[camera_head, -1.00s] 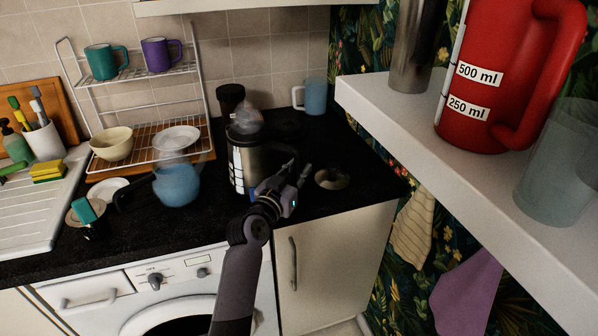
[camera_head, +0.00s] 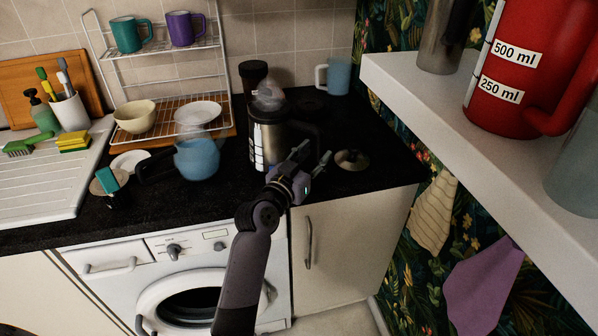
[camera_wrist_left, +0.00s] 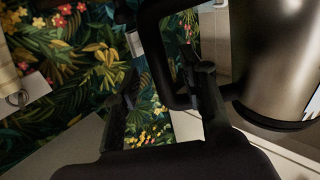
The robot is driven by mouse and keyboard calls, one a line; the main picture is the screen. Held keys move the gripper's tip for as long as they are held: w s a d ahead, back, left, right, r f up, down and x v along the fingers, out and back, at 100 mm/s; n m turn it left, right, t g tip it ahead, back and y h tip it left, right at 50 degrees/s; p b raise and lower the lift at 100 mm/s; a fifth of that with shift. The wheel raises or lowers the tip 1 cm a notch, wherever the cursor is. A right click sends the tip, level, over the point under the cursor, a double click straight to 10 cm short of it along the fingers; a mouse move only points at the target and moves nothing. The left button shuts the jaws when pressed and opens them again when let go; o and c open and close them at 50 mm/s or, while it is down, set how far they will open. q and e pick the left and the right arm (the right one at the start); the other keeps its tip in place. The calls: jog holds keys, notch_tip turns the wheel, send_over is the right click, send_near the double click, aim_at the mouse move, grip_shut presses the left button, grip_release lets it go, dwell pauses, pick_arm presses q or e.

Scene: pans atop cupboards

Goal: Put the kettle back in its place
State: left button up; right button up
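The kettle (camera_head: 270,147) is a steel cylinder with a white scale strip, a clear-looking top and a black handle on its right. It stands upright on the black counter. My left gripper (camera_head: 311,161) is open beside the kettle's handle, between kettle and disc. In the left wrist view the kettle body (camera_wrist_left: 275,65) fills the right side. Its black handle shows between my spread fingers, with no clear grip on it. My right gripper is not in view.
A blue pot (camera_head: 198,158) stands left of the kettle, a dark jar (camera_head: 252,72) and a blue mug (camera_head: 338,76) behind. A white shelf (camera_head: 440,105) with a red jug (camera_head: 515,75) juts in at right. The counter's front right corner is clear.

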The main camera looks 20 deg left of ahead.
pick_arm(q)
jog(key=s+a, duration=0.1)
jog(key=s, duration=0.7)
jog(key=shift+s+a+b, duration=0.3)
jog(key=shift+s+b, duration=0.1)
jog(key=shift+b, duration=0.05)
